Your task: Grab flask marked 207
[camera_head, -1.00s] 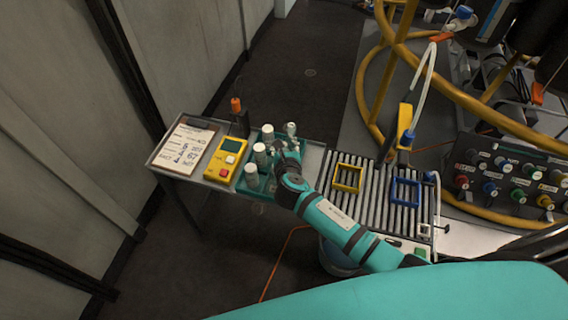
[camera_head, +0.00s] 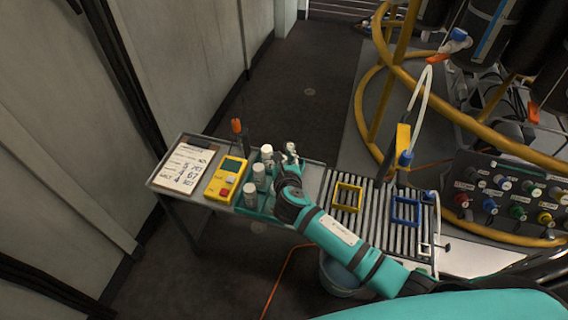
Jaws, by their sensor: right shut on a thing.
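Several white-capped flasks stand in a teal tray (camera_head: 242,210) on a grey table. Three in a row show clearly: a far flask (camera_head: 267,153), a middle flask (camera_head: 259,173) and a near flask (camera_head: 250,194). Another flask (camera_head: 290,150) is at the far right of the tray, at the tip of my right gripper (camera_head: 288,162). My right gripper is shut on this flask; its fingers are mostly hidden by the wrist. The flask markings are too small to read, so I cannot tell which is 207. My left gripper is out of view.
Left of the tray are a yellow handheld device (camera_head: 226,180) and a clipboard (camera_head: 186,166) with handwriting. A roller rack with a yellow frame (camera_head: 347,197) and a blue frame (camera_head: 406,211) lies to the right. A blue bucket (camera_head: 341,274) stands below.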

